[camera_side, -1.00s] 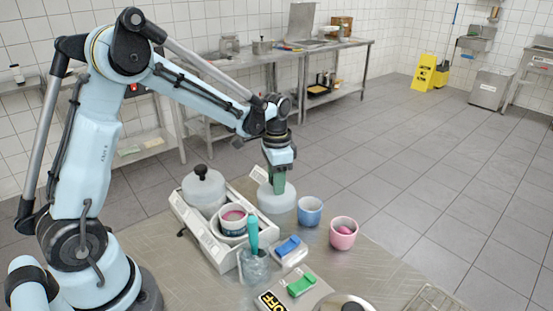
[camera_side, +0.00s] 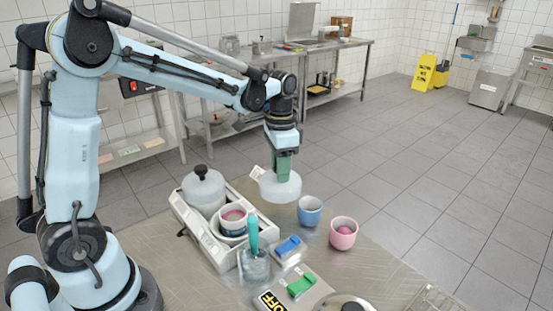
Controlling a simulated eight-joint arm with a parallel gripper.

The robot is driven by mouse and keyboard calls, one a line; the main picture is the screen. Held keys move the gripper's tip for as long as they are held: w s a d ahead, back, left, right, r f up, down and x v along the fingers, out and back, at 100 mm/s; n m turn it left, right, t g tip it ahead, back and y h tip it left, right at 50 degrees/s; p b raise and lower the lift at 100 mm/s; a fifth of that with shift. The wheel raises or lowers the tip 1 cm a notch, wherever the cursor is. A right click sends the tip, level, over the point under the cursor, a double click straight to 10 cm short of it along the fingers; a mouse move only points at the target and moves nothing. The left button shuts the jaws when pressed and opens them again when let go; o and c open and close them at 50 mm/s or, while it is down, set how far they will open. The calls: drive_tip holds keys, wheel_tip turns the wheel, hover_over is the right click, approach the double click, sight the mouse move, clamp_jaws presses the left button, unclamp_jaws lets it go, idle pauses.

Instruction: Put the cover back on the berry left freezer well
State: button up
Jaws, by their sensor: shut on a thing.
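My gripper (camera_side: 282,168), with green fingers, is shut on a pale translucent round cover (camera_side: 281,190). It holds the cover a little above the table, right of the white freezer box (camera_side: 213,247); the fingers hide the cover's grip. In the box, the far well has a pale cover with a black knob (camera_side: 201,172) on it. The nearer well is open, and a tub with pink contents (camera_side: 233,216) shows there. I cannot read any well labels.
A blue cup (camera_side: 310,211) and a pink cup (camera_side: 343,233) with a pink ball stand right of the box. A clear container (camera_side: 254,267) with a teal-handled tool stands in front. Blue (camera_side: 288,246) and green (camera_side: 301,286) pieces lie nearby.

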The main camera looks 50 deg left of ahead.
drive_tip(key=s+d+r, duration=0.3)
drive_tip(key=d+r, duration=0.2)
drive_tip(key=d, duration=0.2)
drive_tip(key=s+a+r, duration=0.2)
drive_tip(key=s+a, duration=0.3)
drive_tip(key=s, duration=0.6)
drive_tip(key=shift+s+f, duration=0.2)
drive_tip(key=shift+f, duration=3)
drive_tip(key=shift+f, duration=0.2)
drive_tip(key=o, duration=1.6)
drive_tip(key=shift+r, duration=3.55)
